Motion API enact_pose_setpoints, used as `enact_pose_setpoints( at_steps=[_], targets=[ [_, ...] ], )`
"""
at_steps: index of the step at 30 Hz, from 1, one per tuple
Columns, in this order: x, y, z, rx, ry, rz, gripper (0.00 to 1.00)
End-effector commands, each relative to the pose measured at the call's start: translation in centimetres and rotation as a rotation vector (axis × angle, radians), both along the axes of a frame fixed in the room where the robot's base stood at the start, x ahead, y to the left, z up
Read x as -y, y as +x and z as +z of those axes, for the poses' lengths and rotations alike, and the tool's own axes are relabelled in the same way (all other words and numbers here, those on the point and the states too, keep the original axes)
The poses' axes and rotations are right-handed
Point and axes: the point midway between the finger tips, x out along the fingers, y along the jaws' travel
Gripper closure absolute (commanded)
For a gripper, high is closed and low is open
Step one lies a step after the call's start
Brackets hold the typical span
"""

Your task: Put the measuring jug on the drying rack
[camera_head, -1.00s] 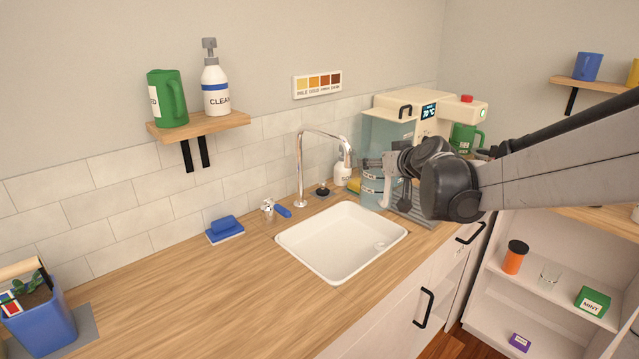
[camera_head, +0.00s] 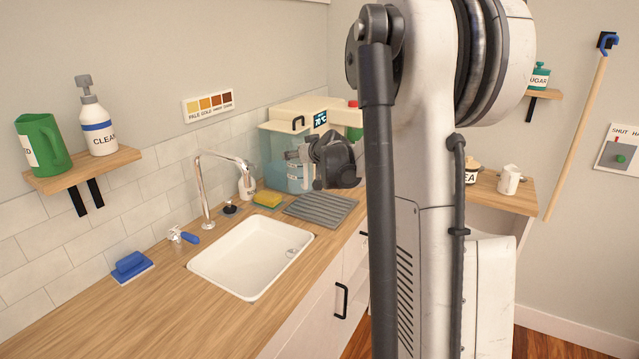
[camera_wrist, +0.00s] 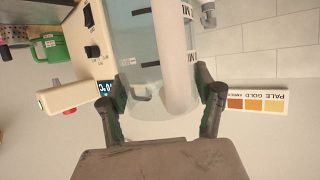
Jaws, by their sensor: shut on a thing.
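The measuring jug (camera_head: 297,179) is clear and bluish, and shows in part against the translucent blue tank of the machine behind it. In the wrist view the clear jug (camera_wrist: 137,48) with black marks stands between both fingers. My gripper (camera_head: 301,155) is shut on it; the fingers also show in the wrist view (camera_wrist: 160,105). The drying rack (camera_head: 325,207) is a grey ridged mat right of the sink, empty where visible. The jug appears near its back left edge; whether it touches anything there cannot be told.
The tea machine (camera_head: 290,112) stands close behind my gripper. The white sink (camera_head: 245,262) lies in front. My own arm covers the centre right.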

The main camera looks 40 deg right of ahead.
Motion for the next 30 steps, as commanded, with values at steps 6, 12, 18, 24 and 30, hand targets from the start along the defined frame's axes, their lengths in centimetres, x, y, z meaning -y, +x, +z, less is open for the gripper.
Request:
enact_pose_setpoints(
  at_steps=[6,12,18,24,30],
  targets=[
    [4.5,-0.4,-2.6,0.001,0.0,-0.004,0.9],
    [7.6,-0.7,-4.4,0.001,0.001,-0.003,0.9],
    [8.6,-0.7,-5.2,0.001,-0.001,0.0,0.9],
    [8.6,-0.7,-7.0,0.001,-0.001,0.0,0.9],
    [8.6,-0.7,-9.1,0.001,-0.001,0.0,0.9]
  ],
)
